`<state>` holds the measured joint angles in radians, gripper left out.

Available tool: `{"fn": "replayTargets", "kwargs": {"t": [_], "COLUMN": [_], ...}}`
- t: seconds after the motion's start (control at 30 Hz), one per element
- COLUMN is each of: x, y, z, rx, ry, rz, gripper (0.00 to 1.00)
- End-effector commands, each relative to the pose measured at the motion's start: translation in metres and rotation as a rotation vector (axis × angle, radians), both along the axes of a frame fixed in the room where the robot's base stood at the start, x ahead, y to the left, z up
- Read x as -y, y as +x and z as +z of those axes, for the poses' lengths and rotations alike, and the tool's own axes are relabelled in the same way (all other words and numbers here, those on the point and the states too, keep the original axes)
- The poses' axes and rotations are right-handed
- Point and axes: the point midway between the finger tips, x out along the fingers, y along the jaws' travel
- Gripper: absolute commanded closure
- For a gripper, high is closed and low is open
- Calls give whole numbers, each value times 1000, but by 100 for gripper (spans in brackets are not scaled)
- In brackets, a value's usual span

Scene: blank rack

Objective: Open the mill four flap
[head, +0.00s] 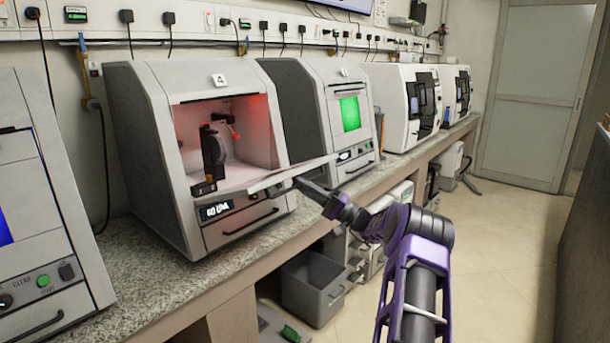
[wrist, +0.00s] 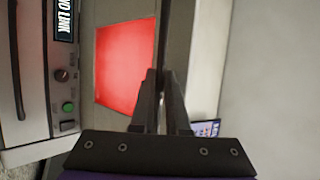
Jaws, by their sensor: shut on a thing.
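Mill four (head: 160,150) is the grey cabinet marked 4 at the left centre of the head view. Its chamber stands open and glows red, with a dark fixture (head: 213,150) inside. The flap (head: 318,166) sticks out in front of the opening, seen almost edge-on as a thin pale plate. My gripper (head: 298,183) is at its outer edge, in front of the mill's lower right corner. In the wrist view, my gripper (wrist: 163,74) is shut on the flap's edge, with a red window (wrist: 122,65) beside the fingers. Fingertip contact is partly hidden.
Mill four's display (head: 217,210) and drawer handle (head: 250,222) are below the flap. Similar machines stand on both sides, the nearest with a green screen (head: 349,114). A grey bin (head: 312,288) is under the counter (head: 150,292). Open floor (head: 495,265) lies to the right.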

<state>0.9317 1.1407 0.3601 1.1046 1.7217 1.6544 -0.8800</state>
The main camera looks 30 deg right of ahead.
Motion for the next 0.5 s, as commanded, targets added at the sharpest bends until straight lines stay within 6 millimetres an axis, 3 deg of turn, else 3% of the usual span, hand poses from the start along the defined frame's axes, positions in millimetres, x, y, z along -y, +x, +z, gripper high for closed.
{"fn": "replayTargets", "kwargs": {"t": [0.03, 0.13, 0.5], "x": [-5, -5, -5], "y": [5, 5, 6], "z": [-11, -18, -25], "rx": [1, 30, 67], "ry": [9, 19, 27], "rz": [3, 3, 2], "gripper": [100, 100, 100]}}
